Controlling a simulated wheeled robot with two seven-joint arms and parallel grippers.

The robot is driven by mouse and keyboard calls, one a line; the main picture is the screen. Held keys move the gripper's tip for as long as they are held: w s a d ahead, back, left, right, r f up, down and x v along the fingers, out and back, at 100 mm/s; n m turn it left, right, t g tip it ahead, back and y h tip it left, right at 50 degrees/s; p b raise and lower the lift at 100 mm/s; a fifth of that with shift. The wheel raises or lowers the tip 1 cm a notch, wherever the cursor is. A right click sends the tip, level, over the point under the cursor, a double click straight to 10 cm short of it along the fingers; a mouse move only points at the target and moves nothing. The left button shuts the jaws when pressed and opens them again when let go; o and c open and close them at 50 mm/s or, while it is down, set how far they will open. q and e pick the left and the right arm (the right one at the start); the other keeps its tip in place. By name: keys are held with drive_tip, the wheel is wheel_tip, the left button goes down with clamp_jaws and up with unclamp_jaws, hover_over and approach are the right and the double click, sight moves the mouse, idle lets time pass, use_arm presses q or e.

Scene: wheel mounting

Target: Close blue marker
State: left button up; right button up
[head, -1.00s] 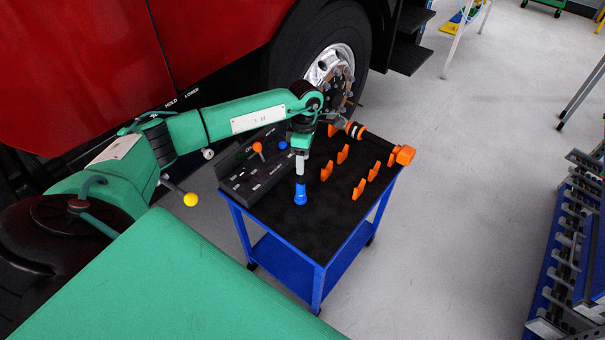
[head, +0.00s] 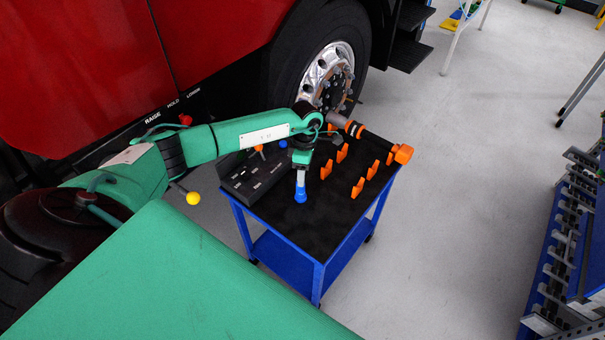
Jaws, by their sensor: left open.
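A blue marker (head: 300,196) stands upright on the black top of the cart (head: 318,236), near its left-hand side. My left gripper (head: 301,182) is open and points straight down right above the marker. A pale narrow part lies between the gripper's body and the blue. I cannot tell how much of it is fingers and how much is marker, nor whether they touch. My right gripper is not in view.
Several orange brackets (head: 357,188) and an orange-ended tool (head: 402,153) are to the right. A red truck (head: 90,60) with a wheel (head: 328,75) is behind. The cart's front top is clear.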

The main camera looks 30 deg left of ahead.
use_arm(q)
drive_tip(key=shift+c, duration=0.2)
drive_tip(key=c, duration=1.1)
drive_tip(key=shift+o, duration=0.2)
drive_tip(key=shift+r, duration=0.15)
wheel_tip(320, 180, up, 20)
drive_tip(key=b, duration=0.4)
